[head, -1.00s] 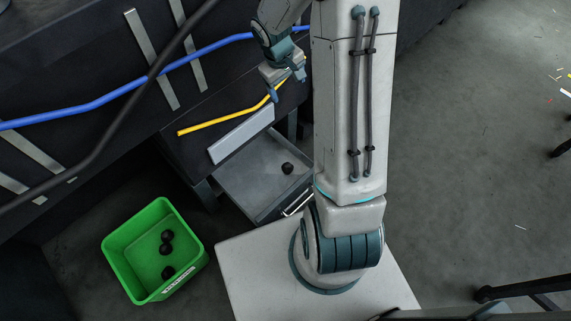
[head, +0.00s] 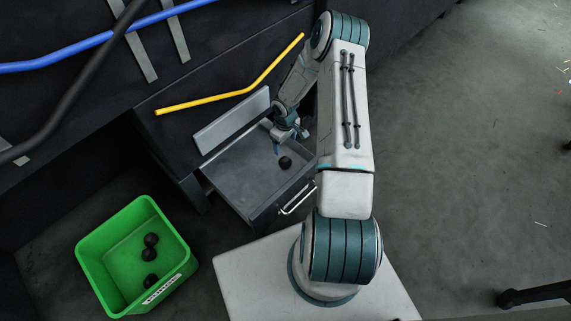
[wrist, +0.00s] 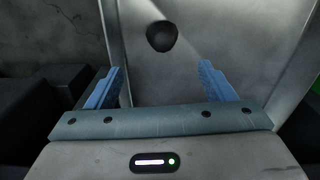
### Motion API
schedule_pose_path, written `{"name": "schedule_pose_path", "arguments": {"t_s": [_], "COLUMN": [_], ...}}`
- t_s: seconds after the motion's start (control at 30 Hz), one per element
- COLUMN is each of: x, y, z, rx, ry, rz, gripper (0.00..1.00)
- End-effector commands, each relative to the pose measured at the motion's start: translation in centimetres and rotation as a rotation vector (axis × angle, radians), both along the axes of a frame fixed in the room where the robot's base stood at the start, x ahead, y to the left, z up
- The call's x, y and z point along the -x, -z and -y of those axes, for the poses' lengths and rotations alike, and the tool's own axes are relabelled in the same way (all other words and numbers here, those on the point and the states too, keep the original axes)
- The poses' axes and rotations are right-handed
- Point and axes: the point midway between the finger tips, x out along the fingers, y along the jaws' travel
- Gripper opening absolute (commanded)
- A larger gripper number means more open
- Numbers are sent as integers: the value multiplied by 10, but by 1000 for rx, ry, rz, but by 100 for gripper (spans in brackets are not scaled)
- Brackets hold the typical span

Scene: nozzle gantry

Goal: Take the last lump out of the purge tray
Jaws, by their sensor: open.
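One black lump (head: 285,162) lies on the floor of the grey purge tray (head: 236,178), toward its right side. My gripper (head: 280,147) is over the tray, just behind the lump in the head view. In the wrist view the lump (wrist: 161,36) is ahead of the two blue fingertips (wrist: 160,84), near the middle between them and apart from both. The fingers are spread with nothing between them. The tray's bare floor also shows in the wrist view (wrist: 150,85).
A green bin (head: 96,277) with several black lumps stands on the floor at the left. The tray has a bright front handle (head: 298,199) and raised walls. A yellow hose (head: 235,92) and a blue hose (head: 90,47) run above.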

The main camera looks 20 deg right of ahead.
Motion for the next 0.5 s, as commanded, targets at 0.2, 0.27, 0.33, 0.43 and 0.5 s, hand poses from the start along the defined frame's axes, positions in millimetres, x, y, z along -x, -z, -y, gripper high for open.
{"name": "schedule_pose_path", "arguments": {"t_s": [0.2, 0.27, 0.33, 0.43, 0.5], "x": [1, 1, 1, 1, 1], "y": [48, 57, 63, 67, 73], "z": [0, 0, 0, 0, 0], "rx": [0, 1, 1, 1, 1], "ry": [1, 0, 2, 1, 0], "rz": [-3, -3, -2, -2, -2], "gripper": [76, 76, 76, 76, 76]}}
